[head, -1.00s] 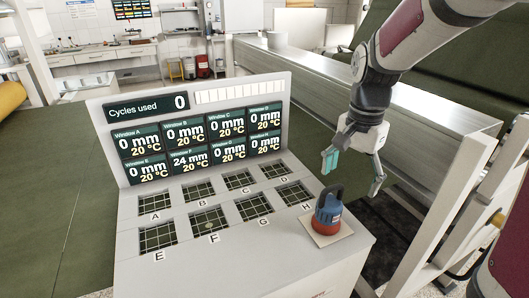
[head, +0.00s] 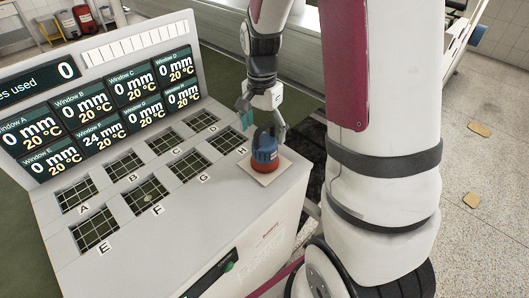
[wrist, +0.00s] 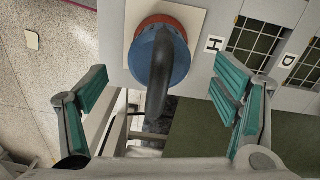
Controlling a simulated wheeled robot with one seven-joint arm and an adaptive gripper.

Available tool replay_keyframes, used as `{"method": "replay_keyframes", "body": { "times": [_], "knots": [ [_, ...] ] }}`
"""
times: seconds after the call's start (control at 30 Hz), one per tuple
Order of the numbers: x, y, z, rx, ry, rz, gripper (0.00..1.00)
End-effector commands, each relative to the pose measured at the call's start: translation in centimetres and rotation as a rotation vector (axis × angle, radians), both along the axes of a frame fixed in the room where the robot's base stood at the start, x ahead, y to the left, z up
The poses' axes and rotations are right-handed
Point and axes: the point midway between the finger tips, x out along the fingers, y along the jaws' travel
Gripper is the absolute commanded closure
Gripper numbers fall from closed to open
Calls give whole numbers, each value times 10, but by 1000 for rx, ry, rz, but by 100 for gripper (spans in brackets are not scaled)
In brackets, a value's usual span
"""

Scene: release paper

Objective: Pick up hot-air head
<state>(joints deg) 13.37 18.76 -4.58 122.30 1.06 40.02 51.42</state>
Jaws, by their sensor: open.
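The hot-air head (head: 264,152) is a blue and red round body with a dark curved handle. It stands on a square beige pad (head: 265,174) at the right end of the white console, beside window H. My gripper (head: 262,117) is open and empty, just behind and above it in the head view. In the wrist view the hot-air head (wrist: 158,55) shows at the top centre, its dark handle pointing down between my two spread teal-padded fingers (wrist: 160,105). The fingers do not touch it.
The white console (head: 190,215) carries several gridded windows labelled A to H and an upright display panel (head: 100,95). A metal-topped bench (head: 300,50) stands behind my gripper. Open speckled floor (head: 485,150) lies to the right.

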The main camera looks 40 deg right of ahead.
Motion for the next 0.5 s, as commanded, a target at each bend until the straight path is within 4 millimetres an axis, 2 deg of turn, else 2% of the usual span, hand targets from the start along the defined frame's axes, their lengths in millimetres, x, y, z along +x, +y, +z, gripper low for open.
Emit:
{"method": "replay_keyframes", "body": {
  "times": [0.33,0.5],
  "knots": [
    [-1,-3,-42,0,3,0,18],
    [0,-3,-52,-1,1,1,18]
  ]
}}
